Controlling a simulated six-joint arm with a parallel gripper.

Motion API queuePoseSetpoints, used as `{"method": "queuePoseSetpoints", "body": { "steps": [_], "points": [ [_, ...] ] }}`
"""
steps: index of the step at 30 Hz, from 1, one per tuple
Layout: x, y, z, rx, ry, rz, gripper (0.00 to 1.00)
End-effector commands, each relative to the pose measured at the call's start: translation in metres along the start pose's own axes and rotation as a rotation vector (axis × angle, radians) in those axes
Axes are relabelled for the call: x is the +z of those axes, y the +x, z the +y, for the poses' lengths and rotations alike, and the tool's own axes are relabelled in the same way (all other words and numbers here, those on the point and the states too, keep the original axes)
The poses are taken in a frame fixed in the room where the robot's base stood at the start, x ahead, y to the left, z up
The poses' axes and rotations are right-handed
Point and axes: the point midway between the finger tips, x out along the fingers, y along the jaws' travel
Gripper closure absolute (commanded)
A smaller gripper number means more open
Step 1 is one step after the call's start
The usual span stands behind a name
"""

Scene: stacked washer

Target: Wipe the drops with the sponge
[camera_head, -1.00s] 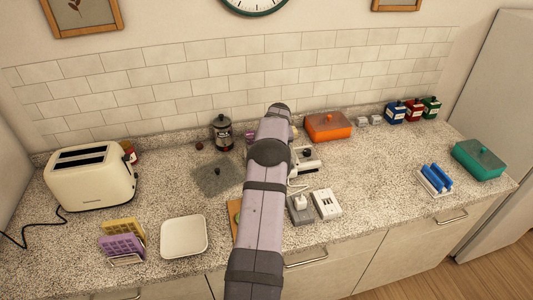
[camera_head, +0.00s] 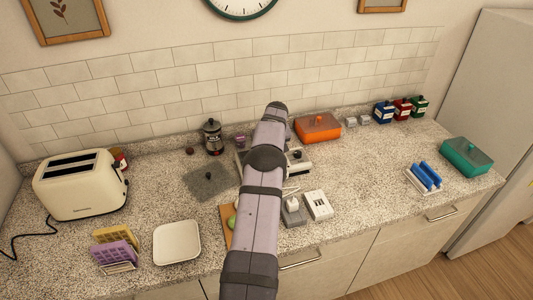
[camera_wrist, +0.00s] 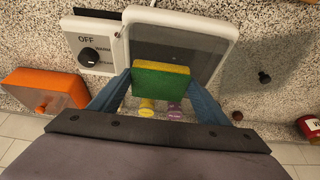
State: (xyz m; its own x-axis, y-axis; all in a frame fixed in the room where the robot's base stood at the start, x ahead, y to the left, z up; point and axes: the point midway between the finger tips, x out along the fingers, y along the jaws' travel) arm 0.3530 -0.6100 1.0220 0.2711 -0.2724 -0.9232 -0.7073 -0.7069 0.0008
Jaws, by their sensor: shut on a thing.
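A sponge (camera_wrist: 160,80), green on its broad face with a yellow edge, is gripped between the blue fingers of my gripper (camera_wrist: 158,92) in the wrist view. It is over the near edge of a white-framed appliance with a dark glass plate (camera_wrist: 185,50); I cannot tell whether it touches the plate. No drops can be made out on the visible glass. In the head view my arm hides the sponge, the gripper and much of the appliance (camera_head: 301,160).
A knob marked OFF (camera_wrist: 89,57) and an orange lidded box (camera_wrist: 45,90) are beside the plate. Yellow (camera_wrist: 146,107) and purple (camera_wrist: 174,111) items lie just beyond the sponge.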

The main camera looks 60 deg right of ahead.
Motion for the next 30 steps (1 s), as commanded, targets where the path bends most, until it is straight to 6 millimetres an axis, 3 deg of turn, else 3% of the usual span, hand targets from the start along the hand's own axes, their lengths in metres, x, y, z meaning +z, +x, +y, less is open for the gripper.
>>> {"method": "queuePoseSetpoints", "body": {
  "steps": [15,30],
  "points": [
    [-0.018,-0.043,-0.001,-0.001,0.000,0.000,0.48],
    [-0.020,-0.048,-0.001,-0.002,0.000,0.000,0.48]
  ]
}}
